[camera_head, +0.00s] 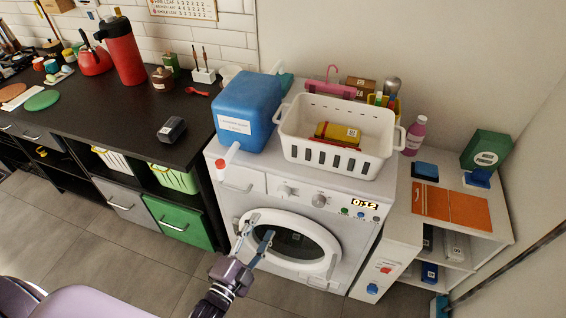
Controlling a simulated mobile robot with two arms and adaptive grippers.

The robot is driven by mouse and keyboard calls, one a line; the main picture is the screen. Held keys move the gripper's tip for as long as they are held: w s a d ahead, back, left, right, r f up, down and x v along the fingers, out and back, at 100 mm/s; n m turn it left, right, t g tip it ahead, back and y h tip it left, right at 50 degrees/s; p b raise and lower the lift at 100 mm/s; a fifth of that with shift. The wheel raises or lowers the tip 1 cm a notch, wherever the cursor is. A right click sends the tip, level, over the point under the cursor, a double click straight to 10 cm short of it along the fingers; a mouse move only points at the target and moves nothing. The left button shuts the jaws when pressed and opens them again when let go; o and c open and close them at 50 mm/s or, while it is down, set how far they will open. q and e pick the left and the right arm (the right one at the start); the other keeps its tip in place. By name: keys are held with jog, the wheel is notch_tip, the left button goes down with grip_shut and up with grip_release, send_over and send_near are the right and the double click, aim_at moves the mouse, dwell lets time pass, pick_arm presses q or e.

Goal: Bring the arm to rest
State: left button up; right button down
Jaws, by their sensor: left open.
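My left gripper (252,246) is open, its two fingers spread in front of the round door of the white washing machine (336,205). The arm comes in from the bottom left. The fingers overlap the left part of the door ring (327,262) in the picture; I cannot tell whether they touch it. Nothing shows between the fingers. My right gripper does not show.
A blue container (247,112) and a white basket (333,152) stand on the machine. A black counter (112,115) with a red flask (121,50) is at left, a white shelf (403,222) at right. The grey tiled floor (107,258) in front is clear.

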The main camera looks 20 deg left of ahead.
pick_arm(q)
jog(key=s+f+n+g+y, duration=0.1)
jog(key=s+f+n+g, duration=0.45)
jog(key=f, duration=0.85)
jog(key=s+f+n+g+y, duration=0.1)
jog(key=s+f+g, duration=0.2)
jog(key=s+f, duration=0.85)
jog(key=s+a+f+n+g, duration=0.2)
jog(key=s+f+g, duration=0.2)
jog(key=s+f, duration=0.3)
jog(key=s+a+f+n+g, duration=0.2)
jog(key=s+f+g, duration=0.2)
jog(key=s, duration=1)
notch_tip(320, 180, down, 4)
jog(key=shift+s+r+y, duration=0.1)
jog(key=shift+s+y, duration=0.3)
jog(key=shift+w, duration=0.1)
